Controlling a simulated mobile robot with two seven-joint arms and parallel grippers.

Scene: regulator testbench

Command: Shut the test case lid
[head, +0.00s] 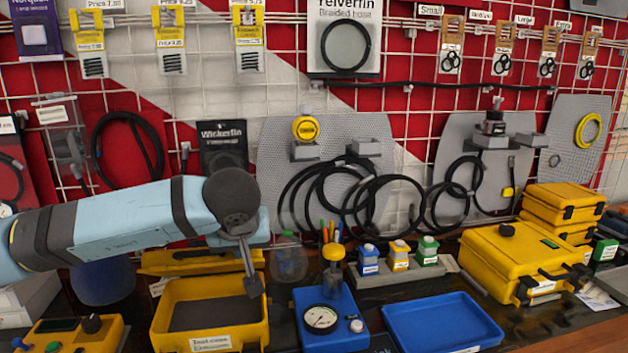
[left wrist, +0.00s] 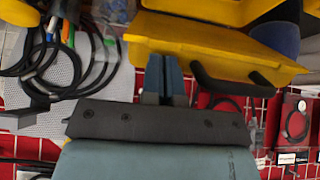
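The yellow test case (head: 259,318) stands open at the front left of the bench, with a dark lining inside and a white label on its front. Its yellow lid (head: 200,261) is swung open behind it; in the left wrist view the lid (left wrist: 205,48) shows with a black handle. My left gripper (head: 254,284) points down at the right side of the case, close to the lid's right end. Its fingers (left wrist: 165,78) are together with nothing seen between them. I cannot tell whether they touch the lid. My right gripper is not in view.
A blue regulator block with a gauge (head: 320,318) stands right of the case, and a blue tray (head: 440,322) beyond it. A clear round jar (head: 288,260) is behind the gripper. A yellow control box (head: 75,335) sits at the left. A closed yellow case (head: 515,262) is at the right.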

